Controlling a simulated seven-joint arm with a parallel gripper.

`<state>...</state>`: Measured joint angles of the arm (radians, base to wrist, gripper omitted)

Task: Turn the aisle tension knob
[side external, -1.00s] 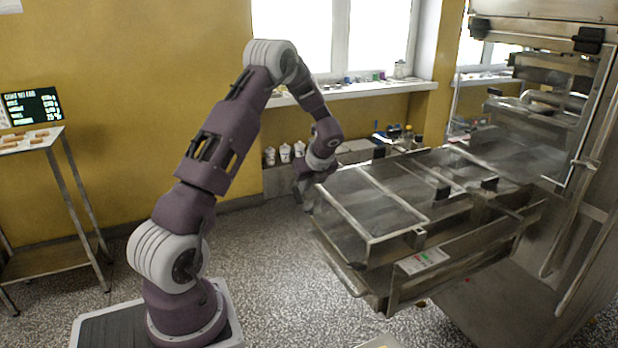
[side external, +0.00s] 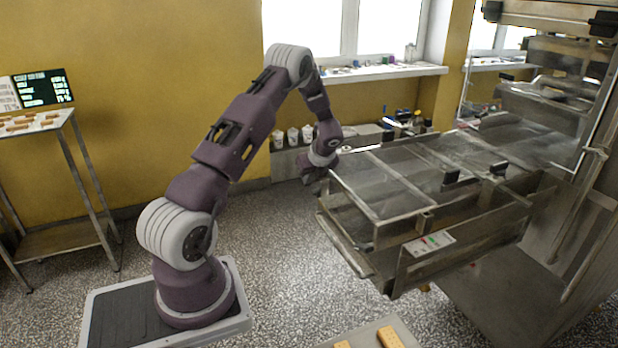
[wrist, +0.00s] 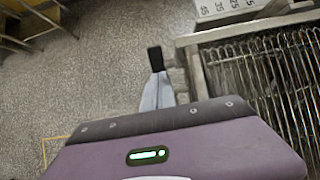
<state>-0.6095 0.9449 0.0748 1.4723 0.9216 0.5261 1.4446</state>
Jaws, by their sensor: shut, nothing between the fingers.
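My gripper (wrist: 156,72) shows in the wrist view as a narrow pale finger with a black tip, just left of the machine frame's corner. It is shut with nothing between its fingers. A small grey stub (wrist: 173,61) sits on the frame between that tip and the corner; I cannot tell whether it is the tension knob or whether the tip touches it. The wire mesh belt (wrist: 280,75) lies to the right inside its steel frame. In the side view, my gripper (side external: 313,177) is at the left end of the enrober (side external: 400,195), its fingers too small to make out.
A numbered scale plate (wrist: 225,8) sits behind the frame in the wrist view. A table with a screen (side external: 40,122) stands far left. White bottles (side external: 292,137) stand by the wall. A tray with biscuits (side external: 372,335) is at the front.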

